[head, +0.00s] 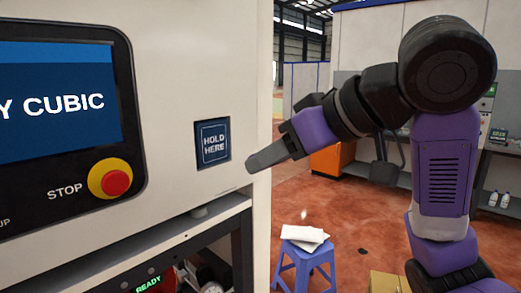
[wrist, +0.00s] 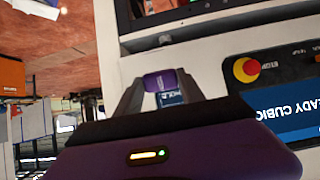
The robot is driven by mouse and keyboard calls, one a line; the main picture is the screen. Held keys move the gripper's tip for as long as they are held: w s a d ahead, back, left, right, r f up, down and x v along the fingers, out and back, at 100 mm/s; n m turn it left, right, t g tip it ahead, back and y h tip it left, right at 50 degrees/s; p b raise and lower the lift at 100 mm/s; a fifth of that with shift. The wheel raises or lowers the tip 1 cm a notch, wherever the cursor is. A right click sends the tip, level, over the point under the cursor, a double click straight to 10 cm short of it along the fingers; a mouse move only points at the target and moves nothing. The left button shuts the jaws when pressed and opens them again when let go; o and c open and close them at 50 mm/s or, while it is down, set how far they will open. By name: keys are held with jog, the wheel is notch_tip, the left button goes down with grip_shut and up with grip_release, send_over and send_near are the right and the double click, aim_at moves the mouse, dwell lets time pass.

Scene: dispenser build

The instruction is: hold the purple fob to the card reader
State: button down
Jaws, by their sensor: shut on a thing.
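The card reader (head: 213,143) is a dark blue square marked HOLD HERE on the white machine front, left of my gripper in the head view. My gripper (head: 252,164) points at the machine just right of and slightly below the reader, apart from it in the picture. In the wrist view, my gripper (wrist: 160,84) is shut on the purple fob (wrist: 159,80), held between the fingertips. Part of the reader (wrist: 171,98) shows just beyond the fob, partly covered by it. The fob is hidden in the head view. I cannot tell whether it touches the panel.
A red stop button (head: 117,182) on a yellow ring and a screen (head: 58,92) are left of the reader. A ledge (head: 200,215) juts out below. A blue stool (head: 304,262) with white papers stands on the floor to the right.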

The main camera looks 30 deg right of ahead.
jog(key=shift+w+a+r+b, duration=0.2)
jog(key=shift+w+a, duration=0.35)
jog(key=shift+w, duration=0.85)
jog(key=shift+w+a+r+b, duration=0.1)
jog(key=shift+w+a+b, duration=0.15)
jog(key=shift+w+a, duration=0.75)
jog(key=shift+w+a+r+b, duration=0.15)
jog(key=shift+w+b, duration=0.1)
jog(key=shift+w, duration=1.5)
jog(key=s+d+p, duration=0.1)
jog(key=s+d, duration=0.2)
jog(key=s, duration=0.6)
jog(key=shift+s, duration=0.3)
jog(key=shift+w, duration=0.1)
